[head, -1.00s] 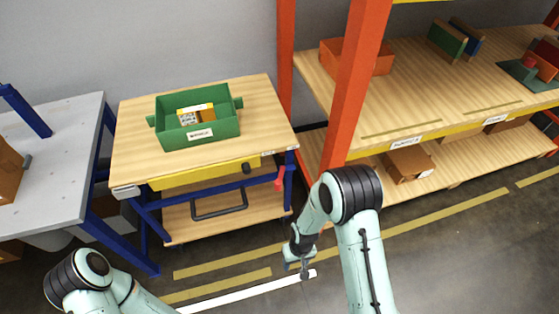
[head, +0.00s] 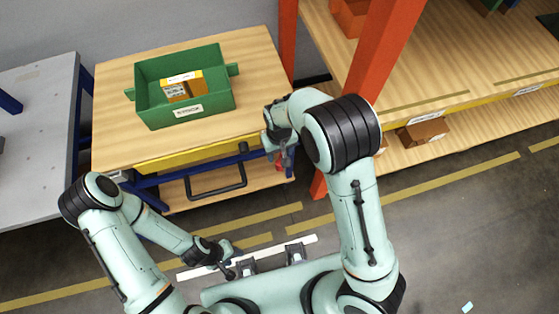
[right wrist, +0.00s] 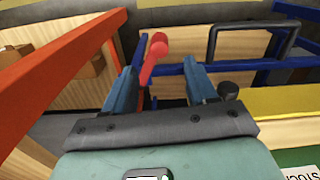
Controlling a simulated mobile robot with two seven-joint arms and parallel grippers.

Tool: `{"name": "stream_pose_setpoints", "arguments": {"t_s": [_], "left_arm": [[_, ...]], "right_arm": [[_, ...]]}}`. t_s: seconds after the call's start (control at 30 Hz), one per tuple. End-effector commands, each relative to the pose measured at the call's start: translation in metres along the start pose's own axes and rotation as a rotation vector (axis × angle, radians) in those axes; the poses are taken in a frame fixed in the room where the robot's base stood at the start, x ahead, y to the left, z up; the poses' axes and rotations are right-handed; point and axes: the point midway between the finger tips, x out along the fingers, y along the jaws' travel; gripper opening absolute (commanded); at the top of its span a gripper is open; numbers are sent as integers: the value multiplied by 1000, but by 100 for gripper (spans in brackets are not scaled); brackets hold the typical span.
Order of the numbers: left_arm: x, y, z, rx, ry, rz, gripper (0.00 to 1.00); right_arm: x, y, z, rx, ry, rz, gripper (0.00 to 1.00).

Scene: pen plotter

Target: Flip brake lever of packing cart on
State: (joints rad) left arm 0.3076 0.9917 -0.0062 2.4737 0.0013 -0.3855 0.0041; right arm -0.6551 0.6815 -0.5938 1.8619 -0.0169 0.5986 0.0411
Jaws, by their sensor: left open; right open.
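The packing cart (head: 120,140) has a wooden top, a yellow front rail and a blue frame. Its red brake lever (right wrist: 153,60) is at the cart's right front leg. In the right wrist view the lever shows between my two open fingers, with its round knob beyond the fingertips. I cannot tell whether the fingers touch it. My right gripper (head: 284,158) is at the cart's right front corner in the head view and hides most of the lever. My left gripper (head: 226,264) is open, low in front of the cart and away from it.
A green tote (head: 150,118) with a yellow-orange box (head: 182,88) sits on the cart. A black handle (head: 217,185) is on the cart's front. An orange rack post (head: 362,70) stands right of the cart. A grey table (head: 40,150) stands left.

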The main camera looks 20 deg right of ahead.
Motion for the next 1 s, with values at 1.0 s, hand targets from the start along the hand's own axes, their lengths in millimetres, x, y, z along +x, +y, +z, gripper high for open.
{"name": "stream_pose_setpoints", "arguments": {"t_s": [1.0], "left_arm": [[9,-4,2,-1,-4,-1,43]], "right_arm": [[96,0,0,1,1,0,21]]}}
